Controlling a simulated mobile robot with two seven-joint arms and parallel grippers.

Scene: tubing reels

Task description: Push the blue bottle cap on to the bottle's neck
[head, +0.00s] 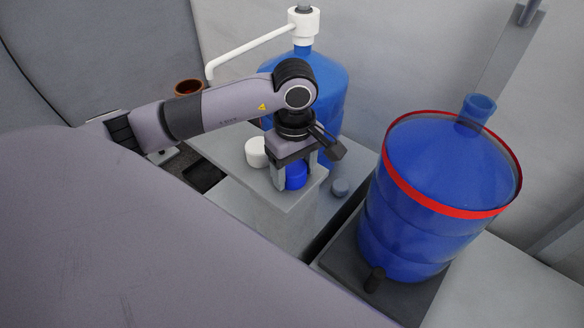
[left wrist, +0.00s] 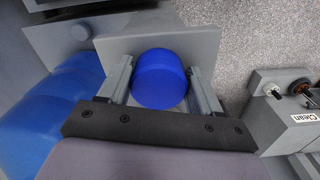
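The blue bottle cap (head: 296,176) stands on a light grey block. My left gripper (head: 294,178) reaches down over it with one finger on each side. In the left wrist view the cap (left wrist: 160,78) sits between the two fingers, very close to both; whether they press on it I cannot tell. A blue bottle (head: 425,235) with a red ring around its upper part stands at the right, with its neck (head: 478,110) bare and pointing up. Another blue bottle (head: 325,85) at the back carries a white pump. My right gripper is not in view.
The grey block (head: 265,213) also holds a white cap (head: 256,151).

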